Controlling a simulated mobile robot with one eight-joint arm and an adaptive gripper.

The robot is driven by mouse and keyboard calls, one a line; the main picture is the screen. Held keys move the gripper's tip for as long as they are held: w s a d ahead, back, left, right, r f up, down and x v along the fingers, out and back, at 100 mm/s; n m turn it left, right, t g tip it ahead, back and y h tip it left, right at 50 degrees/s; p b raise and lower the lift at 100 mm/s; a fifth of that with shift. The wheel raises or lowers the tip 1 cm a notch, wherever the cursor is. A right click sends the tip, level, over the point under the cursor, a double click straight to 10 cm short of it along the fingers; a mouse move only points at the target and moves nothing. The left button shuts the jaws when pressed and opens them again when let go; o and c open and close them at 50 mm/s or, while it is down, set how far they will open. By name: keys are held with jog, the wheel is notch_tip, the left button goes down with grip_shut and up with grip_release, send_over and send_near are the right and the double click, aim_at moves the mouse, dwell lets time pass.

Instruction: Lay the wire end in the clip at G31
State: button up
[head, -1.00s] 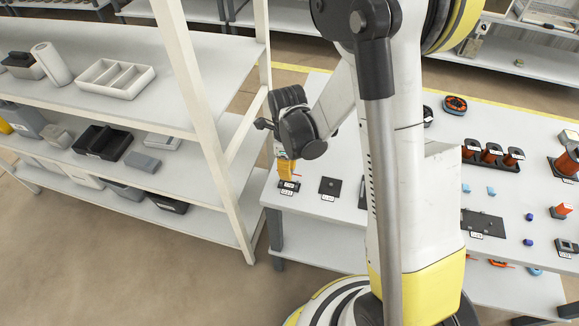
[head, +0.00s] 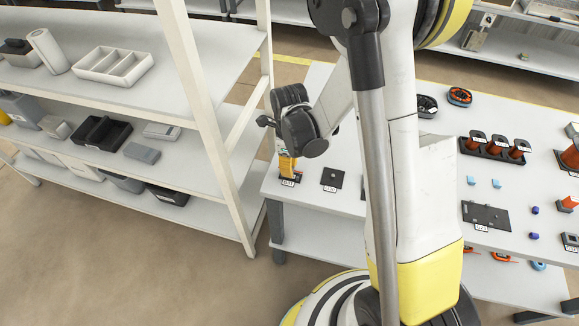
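My gripper (head: 287,168) is at the left end of the table (head: 315,203), pointing down. A yellow-orange part shows at its end, just above a small dark fixture (head: 290,180) with a white label. The label is too small to read, so I cannot tell whether this is the clip at G31. I cannot make out the wire end or the fingertips, nor whether the gripper is open or shut. A dark square plate (head: 331,178) with a label lies just right of the fixture.
A white shelf unit (head: 215,135) with bins stands close left of the gripper. My arm hides the table's middle. To the right lie a black tray with orange coils (head: 495,149), a dark plate (head: 486,215), small blue parts (head: 497,184) and an orange-black ring (head: 460,96).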

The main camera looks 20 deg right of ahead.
jog(key=shift+f+b, duration=1.15)
jog(key=shift+f, duration=0.05)
jog(key=o, duration=0.9)
jog(key=shift+r, duration=0.15)
jog(key=shift+r+p, duration=1.75)
jog(key=shift+r, duration=0.7)
notch_tip(320, 180, up, 12)
jog(key=shift+f, duration=0.1)
